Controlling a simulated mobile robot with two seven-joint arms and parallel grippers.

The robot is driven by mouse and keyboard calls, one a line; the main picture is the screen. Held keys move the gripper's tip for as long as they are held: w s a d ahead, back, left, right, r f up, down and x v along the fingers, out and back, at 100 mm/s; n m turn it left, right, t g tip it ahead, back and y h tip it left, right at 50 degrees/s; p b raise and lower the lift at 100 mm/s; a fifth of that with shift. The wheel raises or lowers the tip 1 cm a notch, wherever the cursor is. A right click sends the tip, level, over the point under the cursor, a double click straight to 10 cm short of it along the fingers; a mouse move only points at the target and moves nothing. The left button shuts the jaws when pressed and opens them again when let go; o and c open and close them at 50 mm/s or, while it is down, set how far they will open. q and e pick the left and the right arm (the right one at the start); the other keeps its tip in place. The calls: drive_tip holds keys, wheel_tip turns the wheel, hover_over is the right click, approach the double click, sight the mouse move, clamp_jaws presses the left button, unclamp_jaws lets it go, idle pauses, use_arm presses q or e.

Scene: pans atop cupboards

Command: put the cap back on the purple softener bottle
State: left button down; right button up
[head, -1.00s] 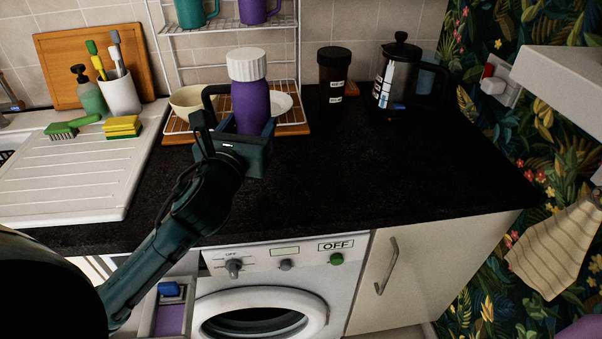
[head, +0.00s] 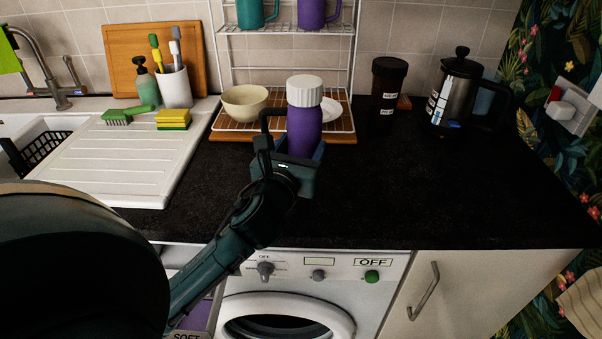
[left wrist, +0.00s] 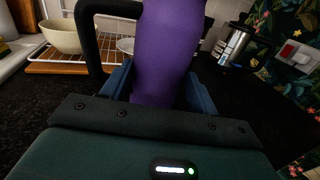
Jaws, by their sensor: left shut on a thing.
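The purple softener bottle (head: 304,128) stands upright at the counter, in front of the dish rack. A white ribbed cap (head: 305,90) sits on its top in the head view. My left gripper (head: 290,160) is shut on the bottle, with its blue fingers on either side of the lower body. The bottle's purple side (left wrist: 165,50) also fills the middle of the left wrist view between the fingers (left wrist: 155,85); its top is out of that picture. The bottle's base is hidden behind the gripper, so I cannot tell if it touches the counter. My right gripper is not in view.
The dish rack (head: 232,129) with a cream bowl (head: 245,103) and a white plate (head: 331,112) is behind the bottle. A dark jar (head: 387,88) and a French press (head: 455,90) stand right. The black counter (head: 430,190) is clear at front right.

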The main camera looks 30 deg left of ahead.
use_arm(q)
drive_tip(key=shift+f, duration=0.25)
drive_tip(key=shift+f+b, duration=0.55)
drive_tip(key=shift+f, duration=1.35)
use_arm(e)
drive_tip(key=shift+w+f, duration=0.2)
use_arm(q)
drive_tip(key=shift+f, duration=0.1)
drive_tip(key=shift+c, duration=2)
unclamp_jaws()
drive_tip(key=shift+f, duration=0.15)
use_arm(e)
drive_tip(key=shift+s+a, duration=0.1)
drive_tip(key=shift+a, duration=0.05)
